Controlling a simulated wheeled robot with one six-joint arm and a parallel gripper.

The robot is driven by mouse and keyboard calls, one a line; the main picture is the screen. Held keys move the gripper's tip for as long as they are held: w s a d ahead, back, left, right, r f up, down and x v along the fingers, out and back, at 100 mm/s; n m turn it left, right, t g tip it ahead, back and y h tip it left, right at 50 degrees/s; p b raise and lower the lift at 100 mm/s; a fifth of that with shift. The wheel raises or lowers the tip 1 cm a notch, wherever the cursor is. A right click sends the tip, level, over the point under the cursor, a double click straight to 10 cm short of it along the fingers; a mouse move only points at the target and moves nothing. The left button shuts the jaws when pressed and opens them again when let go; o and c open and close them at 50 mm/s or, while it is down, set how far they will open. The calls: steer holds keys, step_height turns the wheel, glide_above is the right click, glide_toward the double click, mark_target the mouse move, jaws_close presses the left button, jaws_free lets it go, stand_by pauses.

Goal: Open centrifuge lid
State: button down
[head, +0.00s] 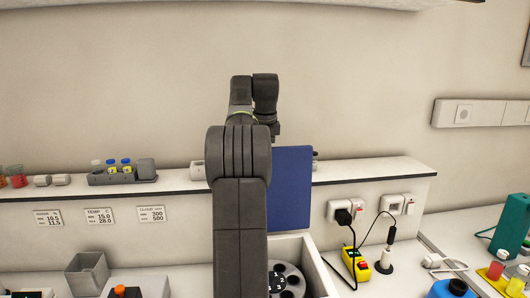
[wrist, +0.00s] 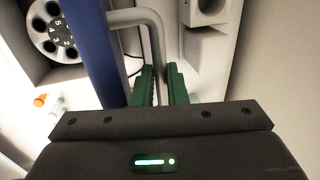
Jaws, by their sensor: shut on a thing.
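The centrifuge (head: 308,262) is white and stands at the bottom centre of the head view, partly hidden by my arm. Its blue lid (head: 291,185) stands about upright, with the dark rotor (head: 286,280) showing in the open bowl. In the wrist view the lid (wrist: 94,40) shows edge-on, with the numbered rotor (wrist: 50,30) to its left. A grey bent handle (wrist: 150,22) comes off the lid. My gripper (wrist: 160,84) has its green fingers shut on this handle. In the head view my arm hides the gripper and handle.
A wall shelf (head: 382,168) runs behind the lid, with a rack of blue-capped vials (head: 122,176) at left. A yellow switch box (head: 356,264) and black cables lie right of the centrifuge. A grey open bin (head: 87,273) stands to its left.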

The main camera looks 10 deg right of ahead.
steer(key=shift+a+f, duration=0.1)
steer(key=shift+f, duration=0.4)
steer(key=c, duration=1.8)
jaws_free()
steer(key=o, duration=0.3)
steer(key=shift+w, duration=0.25)
steer(key=shift+o, duration=0.2)
steer(key=shift+s+r, duration=0.15)
steer(key=shift+r, duration=0.1)
steer(key=v, duration=0.7)
steer(key=shift+r, duration=0.3)
steer(key=shift+f, duration=0.1)
